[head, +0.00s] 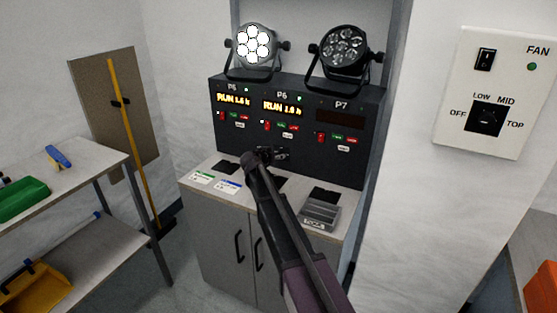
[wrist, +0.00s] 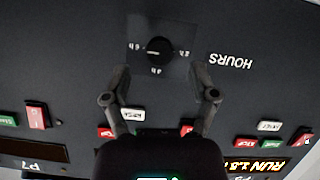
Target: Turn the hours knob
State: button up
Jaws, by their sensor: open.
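The hours knob (wrist: 158,50) is a round black knob on a dark panel, with small marks around it and the word HOURS (wrist: 231,61) beside it, upside down in the wrist view. A pale line on the knob points to the left there. My gripper (wrist: 160,76) is open and empty, its two fingers spread to either side just below the knob in that view, apart from it. In the head view my gripper (head: 268,155) is at the low part of the black control panel (head: 228,140), and my arm and gripper hide the knob there.
The panel has red, green and white buttons, lit displays at P5 (head: 233,101) and P6 (head: 282,107), and a dark P7 display (head: 340,117). The left lamp (head: 254,44) is lit; the right lamp (head: 346,47) is dark. A counter ledge (head: 207,170) juts out below.

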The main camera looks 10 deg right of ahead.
jog(key=shift+b+x, duration=0.4)
jog(key=shift+x, duration=1.25)
grip_shut()
